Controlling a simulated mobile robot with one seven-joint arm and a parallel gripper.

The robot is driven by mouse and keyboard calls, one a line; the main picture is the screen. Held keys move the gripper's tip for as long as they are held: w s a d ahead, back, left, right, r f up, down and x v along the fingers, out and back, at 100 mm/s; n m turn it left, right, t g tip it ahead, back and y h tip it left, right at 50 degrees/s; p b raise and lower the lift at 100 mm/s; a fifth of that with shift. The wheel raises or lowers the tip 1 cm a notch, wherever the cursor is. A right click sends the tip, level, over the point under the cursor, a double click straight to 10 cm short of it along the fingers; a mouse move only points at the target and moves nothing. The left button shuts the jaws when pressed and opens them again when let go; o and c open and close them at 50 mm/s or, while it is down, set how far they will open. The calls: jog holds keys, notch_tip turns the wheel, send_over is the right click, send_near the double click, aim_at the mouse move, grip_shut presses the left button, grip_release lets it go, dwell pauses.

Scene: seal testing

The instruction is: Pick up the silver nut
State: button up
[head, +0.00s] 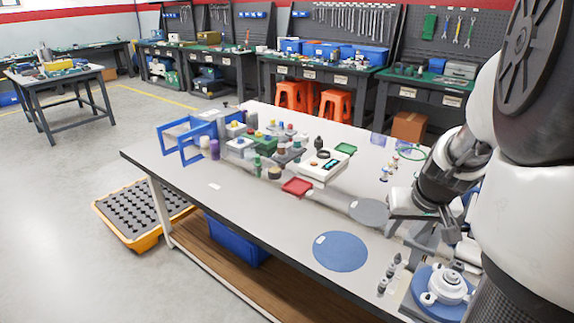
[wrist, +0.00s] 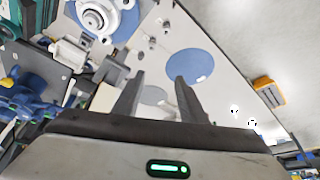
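My gripper (wrist: 160,76) is open, with nothing seen between its two dark fingers in the wrist view. In the head view my gripper (head: 447,232) is above the right part of the workbench (head: 255,212), apart from the small parts. A row of small grey metal parts (head: 390,271) stands between the blue round mat and the white flanged housing. These small parts (wrist: 153,42) also show beyond my fingertips in the wrist view. They are too small to tell which one is the silver nut.
The white flanged housing (head: 446,285) sits on a blue disc at the near right. A flat blue round mat (head: 340,252) and a grey round mat (head: 369,212) lie on the bench. A red tray (head: 297,187), a white scale (head: 322,166) and several bottles stand farther back.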

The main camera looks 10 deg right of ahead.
jog(key=s+d+f, duration=0.1)
jog(key=d+f, duration=0.1)
jog(key=d, duration=0.1)
jog(key=b, duration=0.3)
send_near(392, 266)
jog(key=shift+m, duration=0.3)
jog(key=shift+b+x, duration=0.7)
jog(key=shift+x, duration=2.6)
jog(key=shift+a, duration=0.15)
jog(key=shift+c, duration=0.2)
grip_shut()
